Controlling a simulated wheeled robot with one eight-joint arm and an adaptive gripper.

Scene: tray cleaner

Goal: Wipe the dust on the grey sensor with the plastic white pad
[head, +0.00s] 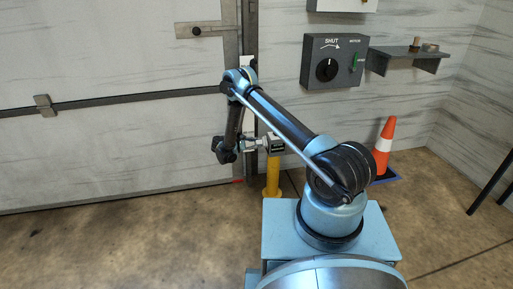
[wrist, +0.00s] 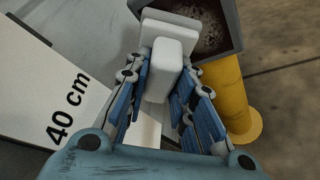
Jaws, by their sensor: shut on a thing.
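My gripper (wrist: 160,90) is shut on the white pad (wrist: 167,62), with blue-and-white jointed fingers on both sides of its block-shaped grip. The pad's wider plate faces away from me. The grey sensor (wrist: 232,38) is a box with pale, speckled dust on its dark face, just beyond the pad and to its right. Part of that face is hidden by the pad. I cannot tell whether they touch. In the head view, my gripper (head: 252,144) is just left of the sensor (head: 275,144), which sits on a yellow post (head: 272,178).
A white board marked "40 cm" (wrist: 45,90) is at left in the wrist view. The head view shows a large door (head: 100,140), a SHUT switch box (head: 335,62), a shelf (head: 405,53) and an orange cone (head: 385,145). The front-left floor is clear.

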